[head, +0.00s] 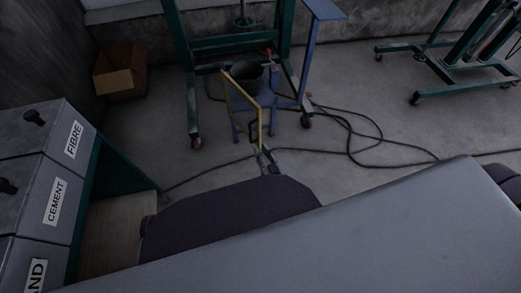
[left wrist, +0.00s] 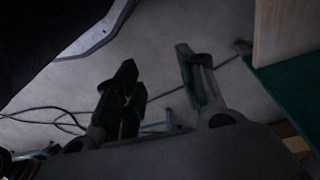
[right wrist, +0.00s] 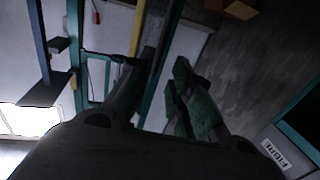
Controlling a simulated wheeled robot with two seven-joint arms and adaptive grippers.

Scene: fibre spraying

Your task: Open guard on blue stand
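The guard is a yellow frame (head: 232,92) standing upright at the front of the blue stand (head: 305,62), beside a dark round bucket (head: 248,76). It has a dark handle low on its right side. My right gripper (head: 266,158) is just below and in front of the guard's lower corner. In the right wrist view a yellow bar (right wrist: 137,30) shows beyond the fingers (right wrist: 165,60), which are apart; I see nothing held between them. My left gripper (left wrist: 155,85) shows in its own wrist view, fingers spread and empty, above the floor; it is not distinguishable in the head view.
Bins labelled FIBRE, CEMENT and SAND (head: 60,180) stand at the left. A cardboard box (head: 120,72) sits by the wall. A green wheeled frame (head: 192,100) stands behind the blue stand. Black cables (head: 350,145) lie on the floor. Another green frame (head: 450,70) is at the right.

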